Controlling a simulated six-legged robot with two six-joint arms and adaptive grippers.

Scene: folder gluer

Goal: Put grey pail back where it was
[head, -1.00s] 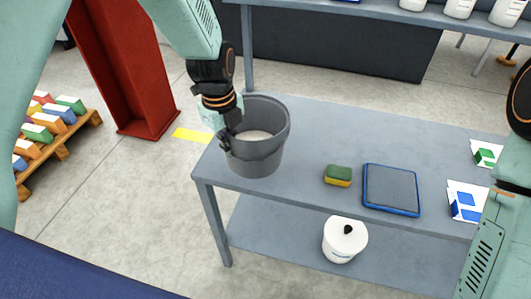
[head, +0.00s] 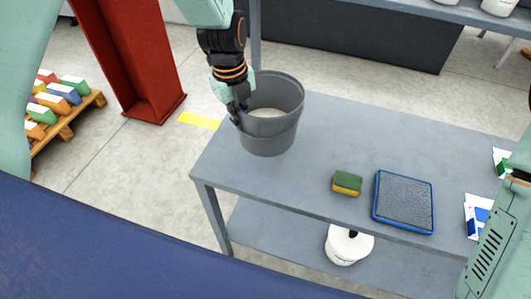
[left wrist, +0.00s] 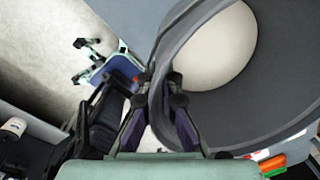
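The grey pail (head: 272,128) is upright over the left end of the grey table (head: 318,135). A pale round area shows inside it. My left gripper (head: 238,112) is at the pail's left rim. In the left wrist view, the fingertips of my left gripper (left wrist: 160,82) lie on either side of the wall of the pail (left wrist: 205,118) and look closed on it. I cannot tell whether the pail's bottom touches the table. My right arm shows at the right edge of the head view, but its gripper is out of view.
A green and yellow sponge (head: 347,183) and a blue-edged tray (head: 403,201) lie to the right on the table. A white tub (head: 347,246) stands on the lower shelf. A red column (head: 130,65) stands behind left.

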